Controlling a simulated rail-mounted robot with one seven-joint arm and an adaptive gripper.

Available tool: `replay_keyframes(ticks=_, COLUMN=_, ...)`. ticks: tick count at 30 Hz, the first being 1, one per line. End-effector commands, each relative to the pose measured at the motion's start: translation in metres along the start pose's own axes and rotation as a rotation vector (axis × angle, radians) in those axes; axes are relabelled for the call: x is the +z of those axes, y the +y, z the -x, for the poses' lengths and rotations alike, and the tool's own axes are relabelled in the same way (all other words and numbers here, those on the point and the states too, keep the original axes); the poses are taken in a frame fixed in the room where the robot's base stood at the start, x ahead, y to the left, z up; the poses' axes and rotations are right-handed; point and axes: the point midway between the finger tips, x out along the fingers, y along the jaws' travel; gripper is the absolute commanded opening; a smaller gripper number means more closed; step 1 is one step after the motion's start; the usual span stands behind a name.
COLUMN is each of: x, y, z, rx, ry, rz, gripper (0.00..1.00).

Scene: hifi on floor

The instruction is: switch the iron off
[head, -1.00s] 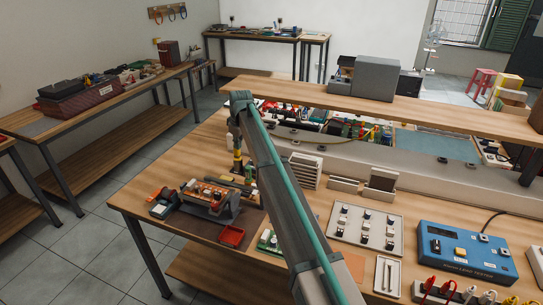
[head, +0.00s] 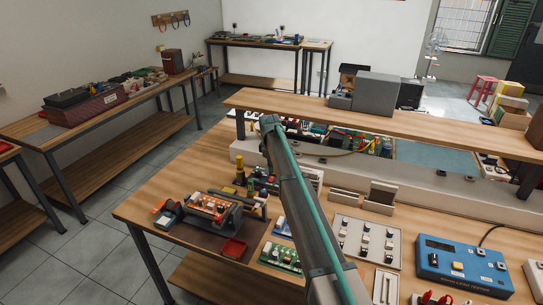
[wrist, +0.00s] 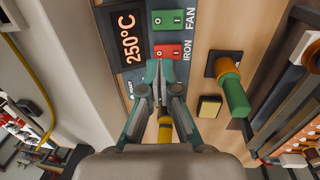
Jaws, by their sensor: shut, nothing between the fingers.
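In the wrist view, a dark control panel (wrist: 138,75) shows a 250°C display. It has a green rocker switch labelled FAN (wrist: 167,20) and a red rocker switch (wrist: 167,51) beside it, both marked O and I. A green-handled tool with an orange collar (wrist: 233,92) stands right of the panel. The head view does not show my gripper clearly behind my arm.
A yellow pad (wrist: 209,106) lies right of my fingers. A pale housing (wrist: 65,60) runs along the left. In the head view, a raised shelf (head: 290,106) spans the bench behind my arm. A blue tester (head: 463,268) and a switch tray (head: 366,240) stand to the right.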

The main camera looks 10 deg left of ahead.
Motion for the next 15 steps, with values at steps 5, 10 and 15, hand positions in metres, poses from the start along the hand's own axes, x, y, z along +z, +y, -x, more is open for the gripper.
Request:
replay_keyframes(ticks=5, x=0.000, y=0.000, z=-0.021, rx=0.000, ry=0.000, rz=0.000, gripper=0.00)
replay_keyframes(ticks=10, x=0.000, y=0.000, z=-0.032, rx=0.000, ry=0.000, rz=0.000, gripper=0.00)
replay_keyframes(ticks=15, x=0.000, y=0.000, z=-0.035, rx=0.001, ry=0.001, rz=-0.001, gripper=0.00)
